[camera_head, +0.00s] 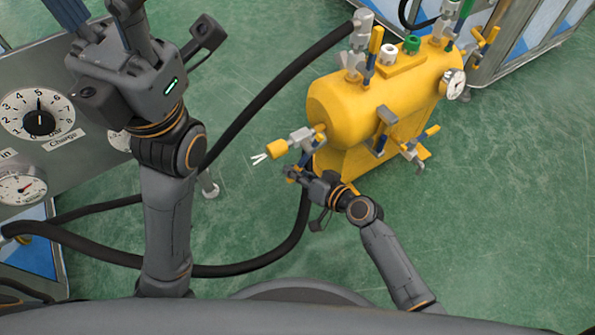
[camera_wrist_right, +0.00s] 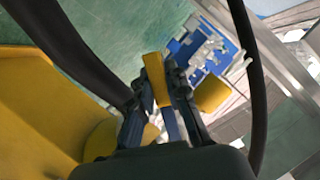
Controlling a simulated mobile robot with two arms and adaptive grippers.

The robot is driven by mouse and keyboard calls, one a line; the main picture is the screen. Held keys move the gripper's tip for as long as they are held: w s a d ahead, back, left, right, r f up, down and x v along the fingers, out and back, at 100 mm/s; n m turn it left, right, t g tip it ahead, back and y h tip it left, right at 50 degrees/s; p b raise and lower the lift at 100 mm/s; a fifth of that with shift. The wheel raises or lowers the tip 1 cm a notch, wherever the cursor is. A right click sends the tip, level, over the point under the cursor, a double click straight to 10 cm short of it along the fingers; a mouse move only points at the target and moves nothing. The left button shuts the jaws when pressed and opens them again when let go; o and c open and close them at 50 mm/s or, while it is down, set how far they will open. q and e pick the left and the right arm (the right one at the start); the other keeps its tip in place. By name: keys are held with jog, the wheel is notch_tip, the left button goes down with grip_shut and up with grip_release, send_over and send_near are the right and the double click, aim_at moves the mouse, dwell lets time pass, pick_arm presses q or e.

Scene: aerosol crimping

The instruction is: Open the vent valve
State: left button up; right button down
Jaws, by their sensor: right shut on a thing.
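A valve (camera_head: 303,137) with a grey body and a yellow fitting (camera_head: 277,149) sticks out from the left end of the yellow tank (camera_head: 345,100); no label on it is readable. My right gripper (camera_head: 293,175) is at this valve. In the right wrist view its fingers (camera_wrist_right: 160,88) are shut on the yellow-sleeved end of a blue lever handle (camera_wrist_right: 156,68). The fingers hide part of the lever. My left gripper (camera_head: 98,12) is away from the tank at the upper left; its tips run out of the picture, so its opening is hidden.
Other valves with yellow handles (camera_head: 375,40) stand on the tank's top and front (camera_head: 433,130), near a gauge (camera_head: 454,84). A black hose (camera_head: 270,95) runs from the tank's top. A panel with a dial (camera_head: 39,115) is at left. Green floor (camera_head: 520,200) is clear at right.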

dwell(0.4)
jog(key=c, duration=1.3)
grip_release()
jog(key=v, duration=1.2)
